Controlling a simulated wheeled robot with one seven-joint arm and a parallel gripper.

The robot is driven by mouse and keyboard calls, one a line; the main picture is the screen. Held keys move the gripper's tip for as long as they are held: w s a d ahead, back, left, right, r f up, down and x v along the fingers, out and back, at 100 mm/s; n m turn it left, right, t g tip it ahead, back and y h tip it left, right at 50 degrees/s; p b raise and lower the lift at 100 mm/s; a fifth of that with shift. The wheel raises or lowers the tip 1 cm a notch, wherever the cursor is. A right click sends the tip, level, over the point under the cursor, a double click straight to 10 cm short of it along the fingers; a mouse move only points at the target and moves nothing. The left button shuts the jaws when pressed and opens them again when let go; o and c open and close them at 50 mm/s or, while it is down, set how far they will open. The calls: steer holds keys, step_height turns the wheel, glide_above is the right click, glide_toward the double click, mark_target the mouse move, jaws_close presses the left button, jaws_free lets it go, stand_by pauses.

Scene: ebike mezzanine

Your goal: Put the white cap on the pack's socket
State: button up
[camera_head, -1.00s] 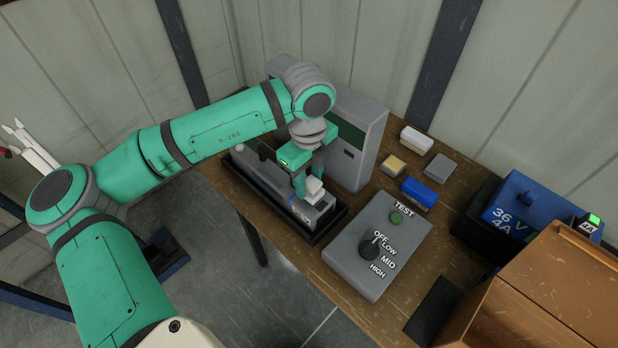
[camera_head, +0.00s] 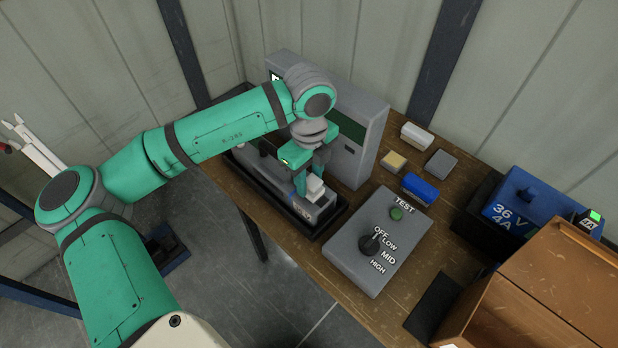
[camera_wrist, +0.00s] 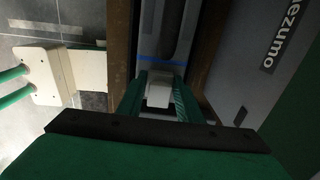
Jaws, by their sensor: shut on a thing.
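My gripper (camera_head: 308,184) is shut on the white cap (camera_head: 316,187) above the near end of the grey pack (camera_head: 322,206). In the wrist view the white cap (camera_wrist: 158,95) sits between the two green fingers, over the pack (camera_wrist: 168,68) with its blue stripe. The pack lies in a black tray (camera_head: 337,221) on the wooden bench. The socket is hidden beneath the cap and fingers. I cannot tell whether the cap touches the pack.
A tall grey cabinet (camera_head: 366,137) stands close behind the gripper. A grey control box (camera_head: 355,262) with a knob stands to the right. Small white, yellow, grey and blue blocks (camera_head: 418,188) lie beyond it. A blue 36 V unit (camera_head: 520,199) and a brown box (camera_head: 550,285) fill the right side.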

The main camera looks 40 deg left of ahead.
steer(key=shift+d+f, duration=0.15)
steer(key=o, duration=1.2)
steer(key=shift+r, duration=0.5)
step_height(320, 180, up, 16)
stand_by(0.7)
steer(key=shift+f, duration=0.1)
stand_by(0.5)
